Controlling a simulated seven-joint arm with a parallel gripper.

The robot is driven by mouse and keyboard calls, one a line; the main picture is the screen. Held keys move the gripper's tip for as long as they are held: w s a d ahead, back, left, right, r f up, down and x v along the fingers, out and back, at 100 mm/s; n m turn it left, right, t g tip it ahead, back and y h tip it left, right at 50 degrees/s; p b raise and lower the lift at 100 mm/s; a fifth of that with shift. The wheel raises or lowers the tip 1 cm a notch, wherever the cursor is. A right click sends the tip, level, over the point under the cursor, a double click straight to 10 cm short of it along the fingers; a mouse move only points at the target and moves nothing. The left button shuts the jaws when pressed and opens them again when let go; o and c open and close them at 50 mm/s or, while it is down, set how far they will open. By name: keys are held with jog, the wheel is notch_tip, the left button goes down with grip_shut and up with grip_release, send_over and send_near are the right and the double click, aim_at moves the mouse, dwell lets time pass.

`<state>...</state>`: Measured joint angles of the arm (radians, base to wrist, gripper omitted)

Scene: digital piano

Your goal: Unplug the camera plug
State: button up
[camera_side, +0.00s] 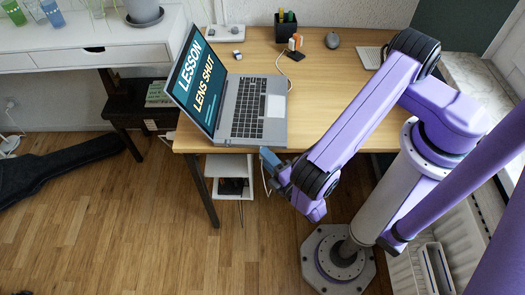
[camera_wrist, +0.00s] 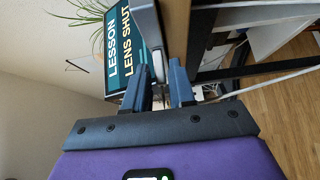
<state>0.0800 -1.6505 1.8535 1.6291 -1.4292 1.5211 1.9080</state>
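My gripper (camera_side: 269,158) is just off the desk's front edge, by the front right corner of the open laptop (camera_side: 250,108). In the wrist view my gripper (camera_wrist: 160,68) has its two dark fingers apart, with a gap between them. The grey edge of the laptop (camera_wrist: 146,22) shows beyond the gap; I cannot tell whether it touches a finger. A small orange and white device (camera_side: 295,42) stands at the back of the desk, with a thin cable running toward the laptop's right side.
A white cable (camera_wrist: 275,77) runs below the desk edge, close to the right finger. Open floor lies in front.

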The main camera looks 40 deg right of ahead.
grip_shut()
jog(key=shift+s+a, duration=0.6)
jog(key=shift+a, duration=0.1)
dwell(0.7)
jog(key=shift+s+a, duration=1.65)
jog(key=shift+a, duration=0.2)
jog(key=w+d+r+m+g+h, duration=0.1)
jog(key=w+d+r+h, duration=0.15)
jog(key=w+r, duration=0.3)
jog(key=w+d+r+m+h, duration=0.1)
jog(key=w+d+r, duration=0.3)
jog(key=r, duration=0.3)
jog(key=w+d+r+m+g+h, duration=0.15)
jog(key=w+d+r, duration=0.25)
jog(key=d+r, duration=0.95)
notch_tip(320, 180, up, 9)
jog(key=w+d+n+t+y, duration=0.1)
jog(key=w+n+t+y, duration=0.1)
jog(key=shift+d+y, duration=0.3)
jog(key=shift+d, duration=0.1)
